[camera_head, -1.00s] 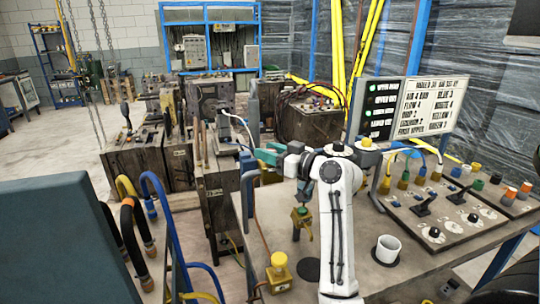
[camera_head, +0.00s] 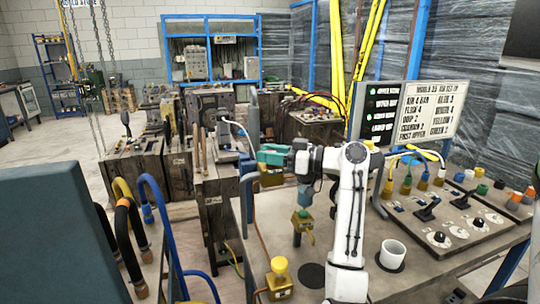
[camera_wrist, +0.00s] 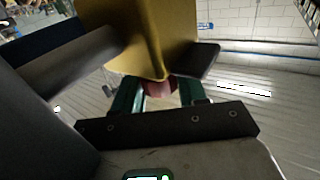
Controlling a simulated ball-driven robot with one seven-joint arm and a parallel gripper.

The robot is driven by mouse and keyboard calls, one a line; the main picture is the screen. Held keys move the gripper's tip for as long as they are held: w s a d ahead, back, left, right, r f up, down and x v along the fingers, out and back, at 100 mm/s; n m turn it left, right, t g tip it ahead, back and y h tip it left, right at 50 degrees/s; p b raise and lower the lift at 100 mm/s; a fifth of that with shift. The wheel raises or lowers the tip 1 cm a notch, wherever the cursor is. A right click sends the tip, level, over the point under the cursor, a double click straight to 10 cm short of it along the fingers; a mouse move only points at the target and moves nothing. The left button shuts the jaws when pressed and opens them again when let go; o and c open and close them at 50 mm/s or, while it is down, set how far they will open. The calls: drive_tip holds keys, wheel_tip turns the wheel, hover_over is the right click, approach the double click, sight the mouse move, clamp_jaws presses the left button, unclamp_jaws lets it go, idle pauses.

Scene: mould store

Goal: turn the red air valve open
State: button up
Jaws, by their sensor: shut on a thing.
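My gripper (camera_head: 262,156) reaches left over the left part of the bench, its teal fingers beside a brass-yellow block (camera_head: 272,179). In the wrist view, the red valve part (camera_wrist: 160,88) sits between the two teal fingers, and my gripper (camera_wrist: 158,97) is shut on it. A large brass-yellow body (camera_wrist: 152,38) stands directly beyond the red part and hides part of it. The red part cannot be made out in the head view. How far it is turned cannot be told.
A yellow-knobbed brass fitting (camera_head: 279,278) and another brass fitting (camera_head: 302,222) stand on the bench. A white cup (camera_head: 391,254) and a control panel (camera_head: 455,222) are to the right. A lettered board (camera_head: 408,108) stands behind. Blue hoses (camera_head: 163,220) hang at left.

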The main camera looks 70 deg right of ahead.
drive_tip(key=o, duration=0.9)
drive_tip(key=shift+o, duration=0.2)
drive_tip(key=s+d+b, duration=0.1)
drive_tip(key=s, duration=0.9)
drive_tip(key=shift+s+d, duration=0.15)
drive_tip(key=shift+s, duration=0.15)
